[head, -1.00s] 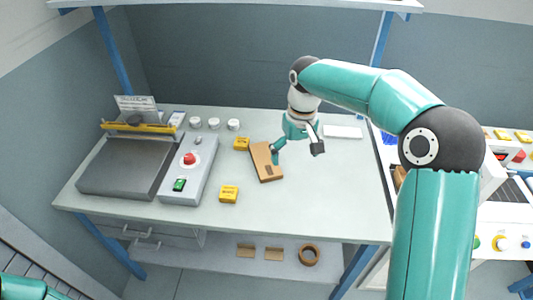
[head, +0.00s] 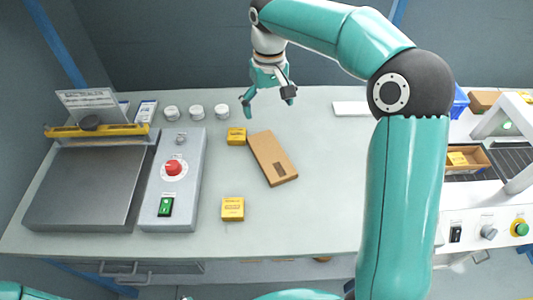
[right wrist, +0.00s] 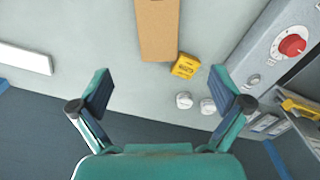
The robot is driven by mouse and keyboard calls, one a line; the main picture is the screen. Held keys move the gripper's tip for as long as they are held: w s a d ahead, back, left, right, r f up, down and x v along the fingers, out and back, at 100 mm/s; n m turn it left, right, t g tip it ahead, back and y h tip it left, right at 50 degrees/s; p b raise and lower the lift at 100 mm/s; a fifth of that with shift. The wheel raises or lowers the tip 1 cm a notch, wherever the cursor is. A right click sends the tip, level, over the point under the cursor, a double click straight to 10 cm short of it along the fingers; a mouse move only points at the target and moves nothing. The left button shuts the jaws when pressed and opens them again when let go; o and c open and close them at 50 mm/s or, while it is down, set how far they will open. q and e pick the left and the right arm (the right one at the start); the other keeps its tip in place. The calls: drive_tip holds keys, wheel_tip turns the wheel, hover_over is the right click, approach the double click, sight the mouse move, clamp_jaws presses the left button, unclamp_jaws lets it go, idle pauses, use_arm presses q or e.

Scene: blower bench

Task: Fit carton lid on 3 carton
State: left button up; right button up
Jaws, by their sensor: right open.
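A flat brown cardboard piece (head: 272,158) with a dark rectangular mark lies on the middle of the bench. I cannot tell whether it is the lid or a closed carton. It also shows at the top of the right wrist view (right wrist: 158,30). My right gripper (head: 267,98) is open and empty, behind the cardboard and apart from it; its spread fingers show in the right wrist view (right wrist: 166,92). An open brown carton (head: 484,153) with a yellow box inside sits on the white machine at the right. My left gripper is out of view.
Two yellow boxes (head: 232,208) (head: 236,136) stand near the cardboard. White round jars (head: 197,111) line the back. A grey control box (head: 175,180) and a dark plate (head: 85,188) fill the left. The front right of the bench is clear.

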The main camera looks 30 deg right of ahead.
hover_over(271, 154)
drive_tip(key=f, duration=1.1)
drive_tip(key=shift+w+f, duration=0.1)
drive_tip(key=shift+w, duration=0.3)
drive_tip(key=f, duration=0.5)
drive_tip(key=shift+s+p, duration=0.3)
drive_tip(key=shift+s, duration=0.1)
drive_tip(key=shift+f, duration=0.4)
drive_tip(key=c, duration=1)
drive_tip(key=shift+r, duration=0.1)
